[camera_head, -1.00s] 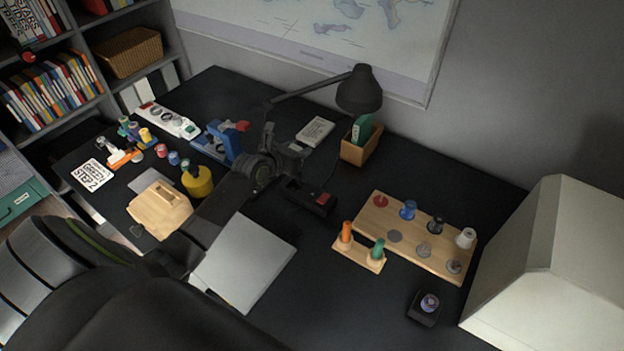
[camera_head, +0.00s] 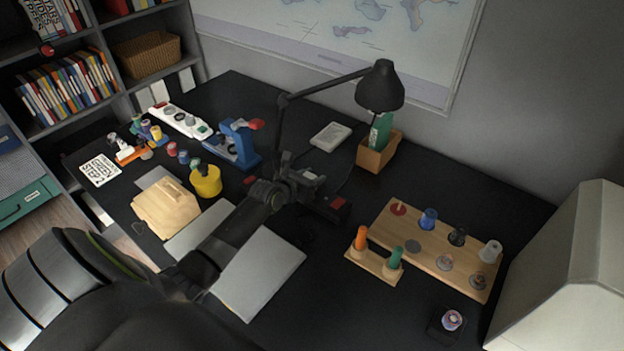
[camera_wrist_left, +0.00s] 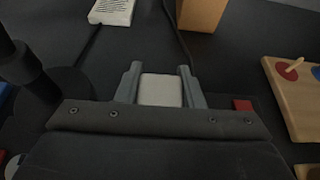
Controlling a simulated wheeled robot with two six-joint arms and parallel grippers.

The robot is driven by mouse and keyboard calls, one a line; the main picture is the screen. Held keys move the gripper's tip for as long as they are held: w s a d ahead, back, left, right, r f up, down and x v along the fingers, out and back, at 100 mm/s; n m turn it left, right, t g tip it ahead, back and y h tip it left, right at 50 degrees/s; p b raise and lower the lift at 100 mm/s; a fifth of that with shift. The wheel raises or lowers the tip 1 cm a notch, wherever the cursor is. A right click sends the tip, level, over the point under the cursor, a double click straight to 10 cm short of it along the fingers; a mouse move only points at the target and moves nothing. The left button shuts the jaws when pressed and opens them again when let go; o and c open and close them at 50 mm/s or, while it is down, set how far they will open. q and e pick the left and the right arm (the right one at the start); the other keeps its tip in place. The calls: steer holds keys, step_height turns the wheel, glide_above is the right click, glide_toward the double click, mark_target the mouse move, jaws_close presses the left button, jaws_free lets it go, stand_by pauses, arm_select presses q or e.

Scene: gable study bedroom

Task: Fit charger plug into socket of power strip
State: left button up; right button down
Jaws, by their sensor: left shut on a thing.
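My left gripper (camera_head: 316,180) is above the middle of the dark desk. In the left wrist view it (camera_wrist_left: 160,68) is shut on a pale, block-like charger plug (camera_wrist_left: 160,90), held between the two grey fingers. My right gripper is not in view.
A white adapter box (camera_head: 330,137) with a cable lies behind the gripper. A desk lamp (camera_head: 380,88) and wooden holder (camera_head: 378,155) stand behind. A wooden peg board (camera_head: 425,243) is at right. A laptop-like grey slab (camera_head: 262,275) lies in front.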

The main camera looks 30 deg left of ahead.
arm_select(q)
steer(key=shift+r, duration=0.1)
steer(key=o, duration=1.1)
steer(key=shift+f, duration=0.2)
steer(key=shift+c, duration=0.2)
steer(key=shift+s+r, duration=0.1)
steer(key=shift+r, duration=0.15)
steer(key=d+p+v, duration=0.1)
steer(key=p+v, duration=0.4)
steer(key=v, duration=0.6)
steer(key=shift+s+a, duration=0.45)
